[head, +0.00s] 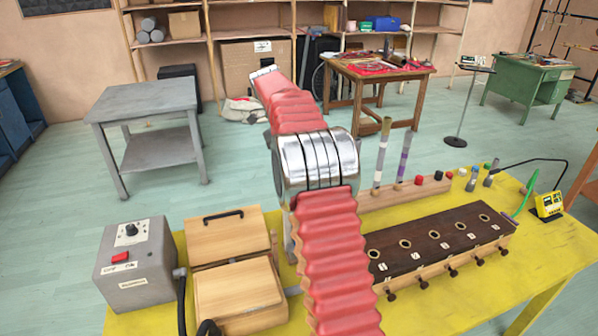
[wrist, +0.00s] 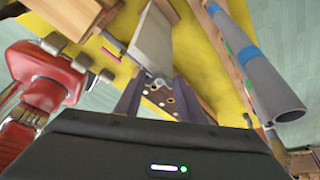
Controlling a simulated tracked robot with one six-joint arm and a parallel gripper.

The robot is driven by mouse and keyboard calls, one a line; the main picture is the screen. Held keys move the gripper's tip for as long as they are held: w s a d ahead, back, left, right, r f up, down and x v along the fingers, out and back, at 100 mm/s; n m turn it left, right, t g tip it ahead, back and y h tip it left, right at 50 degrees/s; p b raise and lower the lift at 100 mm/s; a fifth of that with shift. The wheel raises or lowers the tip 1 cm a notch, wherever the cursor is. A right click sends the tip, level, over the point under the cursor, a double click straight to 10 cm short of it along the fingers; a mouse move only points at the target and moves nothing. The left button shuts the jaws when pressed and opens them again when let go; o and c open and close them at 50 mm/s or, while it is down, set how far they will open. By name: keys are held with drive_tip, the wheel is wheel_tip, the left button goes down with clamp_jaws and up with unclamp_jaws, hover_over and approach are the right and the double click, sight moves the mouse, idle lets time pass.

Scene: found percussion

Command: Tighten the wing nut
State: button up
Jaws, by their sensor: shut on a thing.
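My gripper (wrist: 158,84) shows in the wrist view, its two dark fingers pointing away with a gap between them. A small pale metal piece (wrist: 147,78) sits at the fingertips and may be the wing nut; its wings cannot be made out. A grey slab (wrist: 154,42) lies just beyond it. A plate with several holes (wrist: 160,97) shows between the fingers. The jaws are shut on the small piece. In the head view my red-sleeved arm covers the middle of the yellow table (head: 470,290), and the gripper and wing nut cannot be seen.
On the table stand a grey control box (head: 138,262), a wooden case (head: 235,270), a dark-topped wooden box with holes (head: 440,243) and a rail with upright tubes (head: 400,194). A yellow meter (head: 547,204) is at right. In the wrist view a grey tube (wrist: 262,85) is close right.

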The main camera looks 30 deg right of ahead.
drive_tip(key=shift+d+m+y, duration=0.1)
drive_tip(key=shift+m+y, duration=0.2)
drive_tip(key=shift+m, duration=0.5)
drive_tip(key=m, duration=0.1)
drive_tip(key=m+y, duration=0.1)
drive_tip(key=m, duration=0.1)
drive_tip(key=shift+w+d, duration=0.1)
drive_tip(key=shift+d, duration=0.15)
drive_tip(key=o, duration=1.1)
drive_tip(key=shift+g, duration=0.3)
